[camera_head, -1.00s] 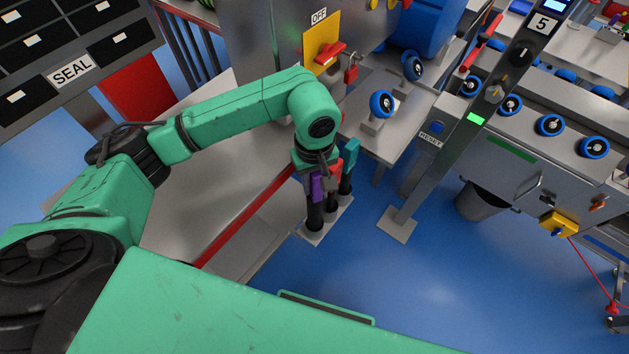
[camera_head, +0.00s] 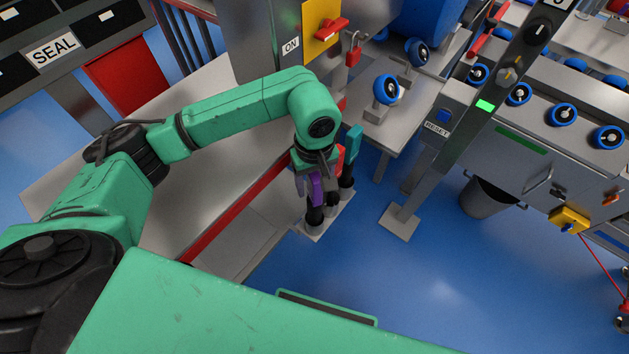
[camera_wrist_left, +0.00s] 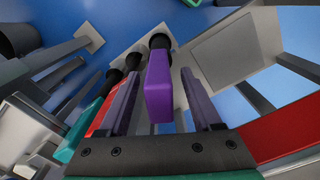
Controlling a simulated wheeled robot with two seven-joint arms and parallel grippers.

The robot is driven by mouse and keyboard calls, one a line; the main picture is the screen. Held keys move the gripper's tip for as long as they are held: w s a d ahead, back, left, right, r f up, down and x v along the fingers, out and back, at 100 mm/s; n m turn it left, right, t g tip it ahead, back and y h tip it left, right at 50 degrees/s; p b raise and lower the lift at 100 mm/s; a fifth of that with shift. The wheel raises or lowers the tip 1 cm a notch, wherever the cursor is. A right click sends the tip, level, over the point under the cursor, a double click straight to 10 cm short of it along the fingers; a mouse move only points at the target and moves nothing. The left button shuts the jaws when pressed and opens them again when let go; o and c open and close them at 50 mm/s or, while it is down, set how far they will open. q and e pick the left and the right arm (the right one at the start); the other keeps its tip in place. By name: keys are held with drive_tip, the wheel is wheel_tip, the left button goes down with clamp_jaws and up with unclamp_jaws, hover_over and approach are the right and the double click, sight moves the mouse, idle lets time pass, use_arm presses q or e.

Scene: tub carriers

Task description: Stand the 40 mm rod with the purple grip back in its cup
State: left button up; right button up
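The purple grip (camera_head: 317,188) stands above a black cup (camera_head: 314,217) at the near-left end of a small pale plate (camera_head: 313,236). In the left wrist view the purple grip (camera_wrist_left: 159,85) is upright between my two grey fingers, and its cup (camera_wrist_left: 160,41) is right behind it. The rod below the grip is hidden. My left gripper (camera_head: 313,187) comes down over it. In the left wrist view my left gripper (camera_wrist_left: 163,112) is open, with a gap on each side of the grip. My right gripper is out of view.
Rods with a red grip (camera_head: 339,158) and a teal grip (camera_head: 353,143) stand close beside the purple one. A grey post (camera_head: 440,165) rises to the right. A red-edged bench (camera_head: 222,222) lies on the left. The blue floor in front is clear.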

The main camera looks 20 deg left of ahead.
use_arm(q)
wheel_tip(320, 180, up, 14)
drive_tip(key=b, duration=0.1)
drive_tip(key=shift+r, duration=0.25)
drive_tip(key=shift+f, duration=0.1)
idle(0.8)
